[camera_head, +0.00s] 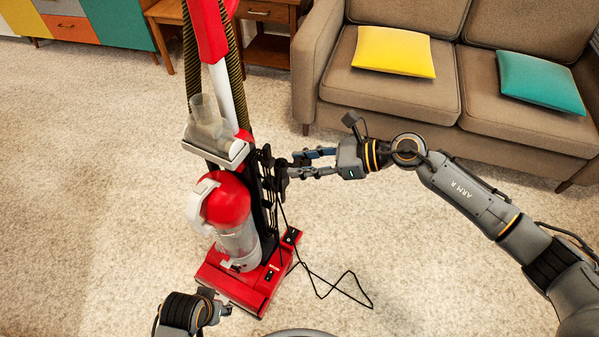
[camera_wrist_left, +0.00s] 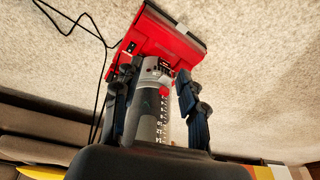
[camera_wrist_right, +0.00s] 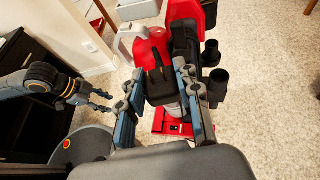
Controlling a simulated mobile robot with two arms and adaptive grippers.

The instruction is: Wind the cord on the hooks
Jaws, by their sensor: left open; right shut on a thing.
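A red and grey upright vacuum (camera_head: 230,205) stands on the carpet. My right gripper (camera_head: 298,166) is beside its black back part (camera_head: 268,178), where the hooks are hard to make out. In the right wrist view a black plug-like piece (camera_wrist_right: 160,84) sits between the fingers of my right gripper (camera_wrist_right: 157,80), which is shut on it. The thin black cord (camera_head: 345,280) hangs along the vacuum's back and lies loosely bent on the floor. My left gripper (camera_head: 218,303) is open near the vacuum's red base (camera_head: 245,280); its spread fingers (camera_wrist_left: 155,95) show no cord between them.
A brown sofa (camera_head: 390,92) with a yellow cushion (camera_head: 394,51) and a teal cushion (camera_head: 541,82) stands behind my right arm. A wooden side table (camera_head: 262,48) and a coloured cabinet (camera_head: 120,25) stand at the back.

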